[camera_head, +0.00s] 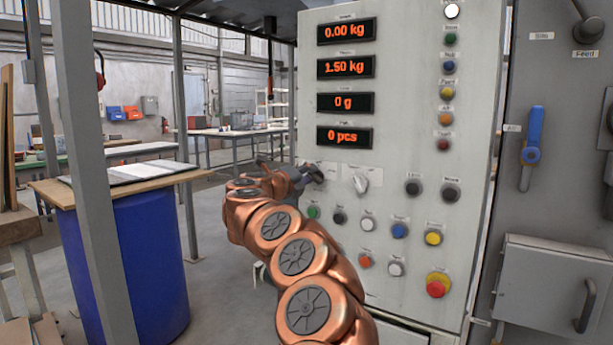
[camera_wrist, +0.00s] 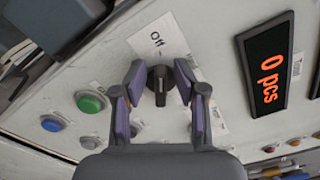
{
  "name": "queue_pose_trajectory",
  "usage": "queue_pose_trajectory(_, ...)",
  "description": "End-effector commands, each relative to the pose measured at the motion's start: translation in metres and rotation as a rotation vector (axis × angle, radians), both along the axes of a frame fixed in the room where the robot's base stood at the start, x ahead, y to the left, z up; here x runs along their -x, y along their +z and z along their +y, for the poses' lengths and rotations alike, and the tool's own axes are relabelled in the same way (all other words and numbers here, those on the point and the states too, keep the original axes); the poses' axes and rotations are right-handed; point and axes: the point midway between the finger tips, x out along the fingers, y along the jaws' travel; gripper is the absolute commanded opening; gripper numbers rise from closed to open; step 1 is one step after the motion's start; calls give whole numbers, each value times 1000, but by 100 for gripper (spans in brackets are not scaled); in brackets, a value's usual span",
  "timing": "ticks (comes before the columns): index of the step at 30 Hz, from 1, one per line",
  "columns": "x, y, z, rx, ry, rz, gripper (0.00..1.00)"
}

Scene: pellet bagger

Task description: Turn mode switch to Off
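The mode switch is a black rotary knob (camera_wrist: 160,78) on the light grey panel. In the wrist view an "Off" label (camera_wrist: 157,39) is printed above it. My gripper (camera_wrist: 159,72) reaches the panel with one purple-grey finger on each side of the knob. The fingers look apart, with narrow gaps beside the knob; firm contact does not show. The knob's grip bar runs roughly up and down in the wrist view; which end is the pointer is unclear. In the head view my gripper (camera_head: 308,177) is at the panel's left edge and partly covers the knob.
A pale rotary switch (camera_head: 361,183) sits just right of the knob. A green button (camera_head: 313,212) and several other buttons lie below, with a red emergency stop (camera_head: 436,285) lower right. Displays (camera_head: 345,136) are above. A blue barrel (camera_head: 150,260) stands to the left.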

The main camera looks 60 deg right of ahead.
Motion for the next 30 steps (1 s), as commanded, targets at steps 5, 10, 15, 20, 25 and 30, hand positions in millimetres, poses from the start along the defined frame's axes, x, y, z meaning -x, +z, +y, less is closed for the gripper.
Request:
queue_pose_trajectory(5,0,1,0,0,1,0,39)
queue_pose_trajectory(10,-2,0,8,0,7,1,39)
queue_pose_trajectory(15,0,0,26,0,4,0,39)
queue_pose_trajectory(20,0,1,50,1,5,-1,39)
queue_pose_trajectory(25,1,0,77,1,5,2,39)
queue_pose_trajectory(30,4,1,100,0,2,-2,39)
